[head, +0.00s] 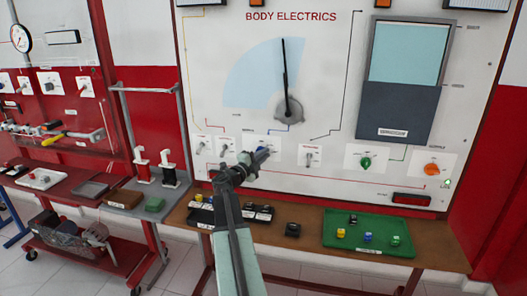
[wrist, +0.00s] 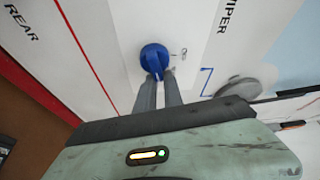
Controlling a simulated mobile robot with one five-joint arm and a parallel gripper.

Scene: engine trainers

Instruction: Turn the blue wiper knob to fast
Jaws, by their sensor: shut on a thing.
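The blue wiper knob (wrist: 154,56) shows in the wrist view on a white label plate marked WIPER. My gripper (wrist: 158,76) is shut on its grip, with both fingers close together at the knob. Small marks (wrist: 180,52) stand beside the knob, too small to read. In the head view my gripper (head: 260,156) is at the lower panel and hides most of the knob.
The BODY ELECTRICS panel (head: 330,40) also carries a green knob (head: 366,162), an orange knob (head: 432,168) and several small switches. A green tray (head: 340,221) with small blocks lies on the brown shelf (head: 300,246). A black block (head: 292,230) stands beside the tray.

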